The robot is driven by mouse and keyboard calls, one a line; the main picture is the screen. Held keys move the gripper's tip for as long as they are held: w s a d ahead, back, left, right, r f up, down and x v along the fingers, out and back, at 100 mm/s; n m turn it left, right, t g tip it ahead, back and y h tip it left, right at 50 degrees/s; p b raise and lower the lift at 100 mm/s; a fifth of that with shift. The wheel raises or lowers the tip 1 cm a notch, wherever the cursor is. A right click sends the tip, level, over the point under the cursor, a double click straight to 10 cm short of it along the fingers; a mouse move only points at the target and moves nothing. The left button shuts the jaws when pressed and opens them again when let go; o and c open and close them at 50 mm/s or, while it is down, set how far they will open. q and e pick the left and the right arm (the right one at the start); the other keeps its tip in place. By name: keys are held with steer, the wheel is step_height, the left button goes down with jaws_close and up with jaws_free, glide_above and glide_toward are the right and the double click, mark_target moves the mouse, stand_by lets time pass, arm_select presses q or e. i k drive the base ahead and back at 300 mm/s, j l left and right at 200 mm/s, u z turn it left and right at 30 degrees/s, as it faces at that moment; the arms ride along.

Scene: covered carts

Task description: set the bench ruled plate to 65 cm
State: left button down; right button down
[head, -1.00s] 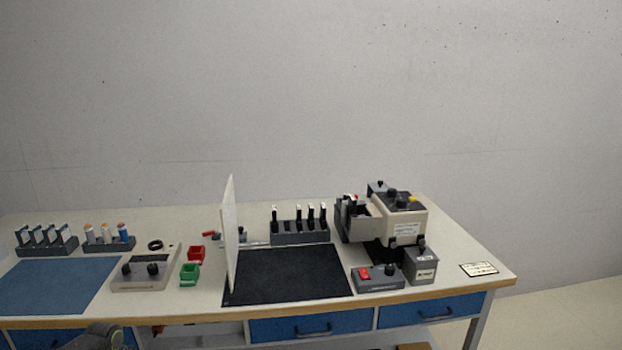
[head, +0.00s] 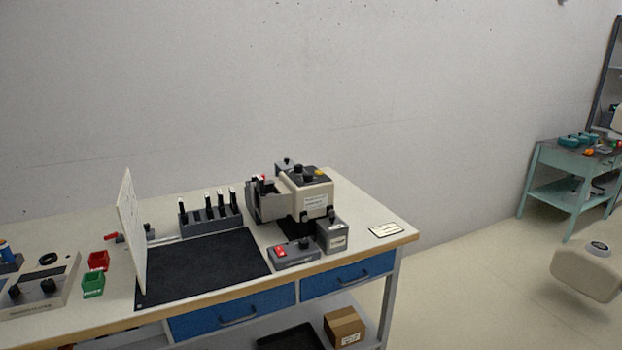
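A thin white plate (head: 131,235) stands upright at the left edge of the black mat on the bench, seen nearly edge-on. Small dark specks show on its face, but I cannot read any ruling or scale. A pale rail (head: 168,240) and small dark fittings show on the bench just to its right and behind it. A red lever-like part (head: 113,238) shows to its left. Whether these parts join the plate, I cannot tell. Neither of my grippers is in view.
On the bench are the black mat (head: 215,268), a rack of black-handled tools (head: 210,218), a beige machine (head: 307,197), a red-switch box (head: 291,253) and red and green bins (head: 93,284). A carton (head: 344,327) sits below.

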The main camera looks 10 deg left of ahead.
mark_target(137, 235)
steer(key=i+l, duration=0.35)
steer(key=i, duration=0.2)
steer(key=u, duration=1.75)
steer(key=k+j+u, duration=0.1)
steer(key=u, duration=0.35)
steer(key=j, duration=0.1)
